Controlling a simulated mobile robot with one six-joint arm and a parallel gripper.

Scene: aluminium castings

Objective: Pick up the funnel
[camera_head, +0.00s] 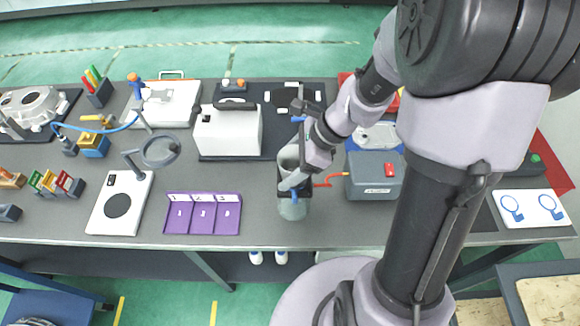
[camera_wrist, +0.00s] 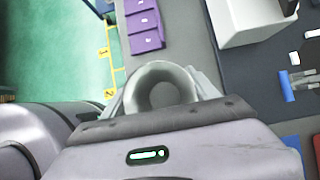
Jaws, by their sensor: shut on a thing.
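The funnel (camera_wrist: 161,88) is a light grey round piece with a wide open mouth, seen from above between my fingers in the wrist view. My gripper (camera_wrist: 163,97) is shut on it, one finger on each side. In the head view, my gripper (camera_head: 292,180) is over the front middle of the bench, and the pale grey funnel (camera_head: 289,158) shows partly beside my wrist. A translucent greenish vessel (camera_head: 292,209) is just below it near the front edge. I cannot tell whether the funnel touches the vessel; its lower part is hidden.
A purple numbered tray (camera_head: 202,214) lies to the left, and a white box (camera_head: 228,131) stands behind it. A grey box with a red switch (camera_head: 374,176) stands close on the right.

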